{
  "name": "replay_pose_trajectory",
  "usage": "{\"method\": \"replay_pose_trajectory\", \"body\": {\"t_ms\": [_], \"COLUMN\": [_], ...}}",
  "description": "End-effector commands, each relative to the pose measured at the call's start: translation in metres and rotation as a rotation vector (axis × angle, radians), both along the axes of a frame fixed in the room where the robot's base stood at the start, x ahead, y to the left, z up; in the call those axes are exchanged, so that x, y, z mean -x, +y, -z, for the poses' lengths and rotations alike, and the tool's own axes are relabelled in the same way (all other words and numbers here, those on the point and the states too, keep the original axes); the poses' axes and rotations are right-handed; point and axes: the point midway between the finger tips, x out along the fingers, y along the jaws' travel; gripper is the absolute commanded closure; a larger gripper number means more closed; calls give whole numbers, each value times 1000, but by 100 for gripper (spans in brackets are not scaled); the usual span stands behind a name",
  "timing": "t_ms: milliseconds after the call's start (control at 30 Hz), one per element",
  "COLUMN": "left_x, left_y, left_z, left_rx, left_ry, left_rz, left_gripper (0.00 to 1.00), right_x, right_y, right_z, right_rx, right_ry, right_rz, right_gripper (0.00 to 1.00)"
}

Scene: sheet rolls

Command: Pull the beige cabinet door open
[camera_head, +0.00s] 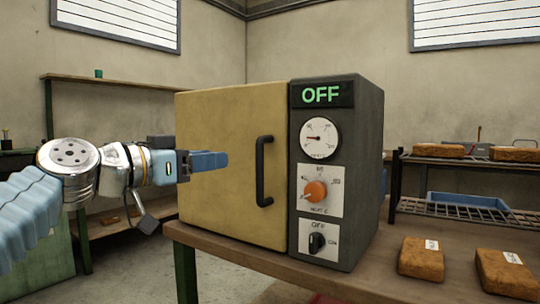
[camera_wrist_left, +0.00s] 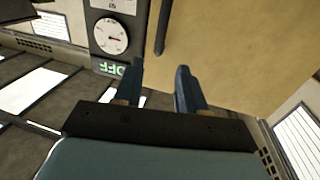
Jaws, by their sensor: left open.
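The beige cabinet door (camera_head: 222,215) is shut on the front of a dark grey cabinet on a table. Its black bar handle (camera_head: 264,172) stands upright near the door's right edge. My left gripper (camera_head: 225,160) is in front of the door, left of the handle and apart from it. In the left wrist view the left gripper (camera_wrist_left: 160,70) has its two blue fingers spread, with nothing between them. The handle (camera_wrist_left: 164,28) shows beyond the fingertips there, against the beige door (camera_wrist_left: 230,50). My right gripper is not in view.
The control panel right of the door has a green OFF display (camera_head: 321,95), a dial (camera_head: 319,140), an orange knob (camera_head: 315,191) and a black switch (camera_head: 317,243). Brown blocks (camera_head: 421,259) lie on the table (camera_head: 375,275) at right. A rack (camera_head: 396,185) with a blue tray (camera_head: 467,202) stands behind.

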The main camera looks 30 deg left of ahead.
Motion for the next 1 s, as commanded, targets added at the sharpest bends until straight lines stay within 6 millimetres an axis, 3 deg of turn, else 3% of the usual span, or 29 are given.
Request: {"method": "replay_pose_trajectory", "body": {"t_ms": [400,600,1000], "left_x": [-85,-116,-128], "left_y": [-24,-32,-36], "left_z": [-1,0,1], "left_rx": [3,1,1], "left_ry": [5,4,2], "left_rz": [1,0,-1], "left_gripper": [60,60,60], "right_x": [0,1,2], "right_y": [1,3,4], "right_z": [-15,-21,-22], "right_rx": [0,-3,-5], "right_ry": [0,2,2], "right_rz": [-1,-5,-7], "right_gripper": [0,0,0]}}
